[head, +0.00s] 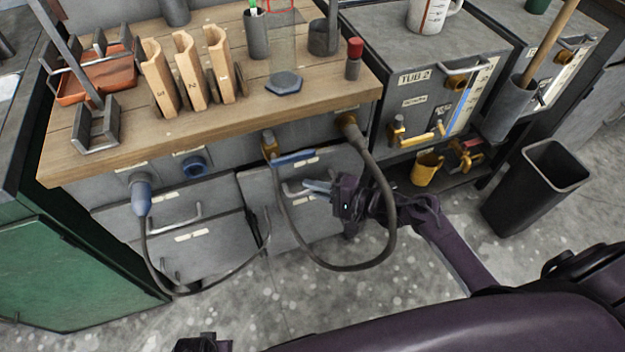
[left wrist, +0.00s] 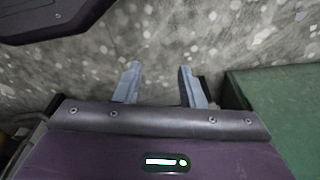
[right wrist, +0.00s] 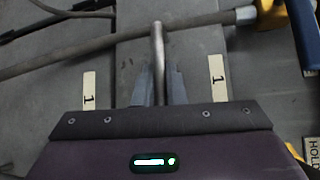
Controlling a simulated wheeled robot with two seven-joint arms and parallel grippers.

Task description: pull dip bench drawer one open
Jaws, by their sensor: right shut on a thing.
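The dip bench (head: 215,130) has a wooden top and grey drawer fronts below. Drawer one (head: 262,208) is the grey front on the right, and its bar handle (head: 292,190) lies beside my right gripper (head: 318,187). In the right wrist view, the handle (right wrist: 158,50) stands between the fingertips of my right gripper (right wrist: 159,85), which is shut on it. Labels reading 1 (right wrist: 217,68) flank the handle there. I cannot tell any gap around the drawer front. My left gripper (left wrist: 158,82) is open and empty above the speckled floor.
A dark hose (head: 392,225) loops in front of the drawer and around my right gripper; it crosses near the handle in the right wrist view. Another hose (head: 195,292) hangs over the left drawers. A black bin (head: 540,185) stands at the right.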

